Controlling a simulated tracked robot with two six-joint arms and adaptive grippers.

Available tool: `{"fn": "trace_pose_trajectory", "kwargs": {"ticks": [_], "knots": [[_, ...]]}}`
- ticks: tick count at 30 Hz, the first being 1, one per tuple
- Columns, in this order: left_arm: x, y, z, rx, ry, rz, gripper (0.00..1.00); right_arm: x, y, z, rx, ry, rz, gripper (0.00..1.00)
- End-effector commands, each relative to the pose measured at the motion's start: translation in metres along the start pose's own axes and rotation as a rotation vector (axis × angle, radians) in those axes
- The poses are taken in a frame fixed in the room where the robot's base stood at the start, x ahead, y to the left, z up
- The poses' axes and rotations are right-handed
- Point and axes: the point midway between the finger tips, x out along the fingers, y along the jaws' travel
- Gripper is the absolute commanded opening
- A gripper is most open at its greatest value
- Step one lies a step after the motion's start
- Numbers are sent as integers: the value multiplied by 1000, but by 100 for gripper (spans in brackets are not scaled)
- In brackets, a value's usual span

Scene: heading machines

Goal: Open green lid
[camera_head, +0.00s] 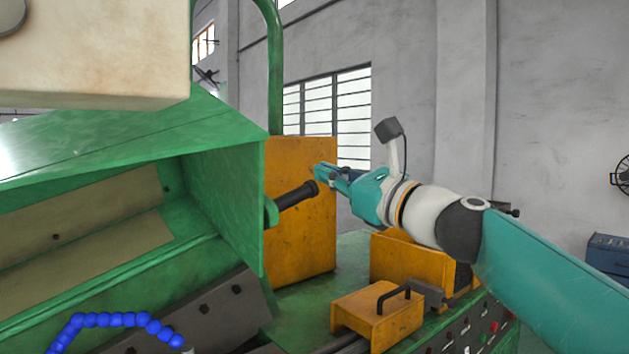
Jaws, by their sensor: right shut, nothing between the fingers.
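The green lid (130,138) of the machine fills the left side of the view. It stands tilted, and the space beneath it, with beige panels, is visible. A black handle (297,195) sticks out to the right from a green bracket on its side panel. My right gripper (322,174) is shut and empty, just above and beside the free end of this handle. I cannot tell whether it touches the handle. My left gripper is not in view.
An orange block (300,235) stands behind the handle. A smaller orange box with a black grip (378,312) sits on the green machine bed, beside a control panel (480,330). A blue segmented hose (115,320) is at the lower left. A beige block (95,60) hangs above.

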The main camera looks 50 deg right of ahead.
Motion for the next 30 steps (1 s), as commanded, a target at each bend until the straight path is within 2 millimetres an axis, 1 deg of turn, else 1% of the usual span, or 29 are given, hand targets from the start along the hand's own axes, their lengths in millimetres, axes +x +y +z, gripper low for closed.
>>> {"fn": "trace_pose_trajectory", "kwargs": {"ticks": [2,5,7,8,9,10,14,18,21,24,25,27,30], "knots": [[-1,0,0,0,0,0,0,-6,0,5,-5,-1,0,0],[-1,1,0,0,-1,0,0,-8,7,8,-21,-9,32,0],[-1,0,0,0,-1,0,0,-10,19,14,-18,-37,84,0],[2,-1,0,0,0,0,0,-12,25,14,-13,-53,108,0],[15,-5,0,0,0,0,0,-16,32,3,-7,-70,131,0],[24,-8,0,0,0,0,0,-20,35,-5,-3,-80,140,0],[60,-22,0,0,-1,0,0,-34,37,-40,9,-104,142,0],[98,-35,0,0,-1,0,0,-50,28,-84,18,-102,98,0],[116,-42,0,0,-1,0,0,-58,18,-110,16,-79,51,0],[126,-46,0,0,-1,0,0,-64,10,-127,6,-55,19,0],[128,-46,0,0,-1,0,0,-65,8,-130,3,-50,13,0],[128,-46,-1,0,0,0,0,-65,6,-132,1,-44,5,0],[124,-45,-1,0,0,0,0,-60,4,-131,1,-41,3,0]]}}
